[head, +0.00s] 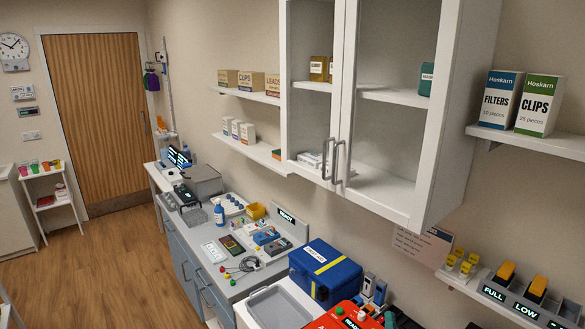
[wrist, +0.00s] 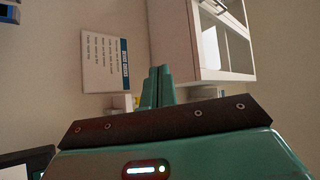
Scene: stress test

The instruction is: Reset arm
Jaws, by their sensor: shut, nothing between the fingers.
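My gripper (wrist: 157,87) shows at the lower middle of the wrist view, its two green fingers together with nothing between them. It points toward a beige wall, with a white wall cabinet (wrist: 200,45) just beyond and to the right. A notice (wrist: 106,50) with a blue strip is on the wall to the left of the fingers. I see no contact between the fingers and anything. My arm and gripper do not show in the head view.
In the head view the glass-fronted wall cabinet (head: 412,165) overhangs the counter. A blue case (head: 325,272), a grey tray (head: 280,308) and several small devices crowd the counter. A shelf with yellow-topped items (head: 505,272) is at right. The wooden floor (head: 100,270) at left is clear.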

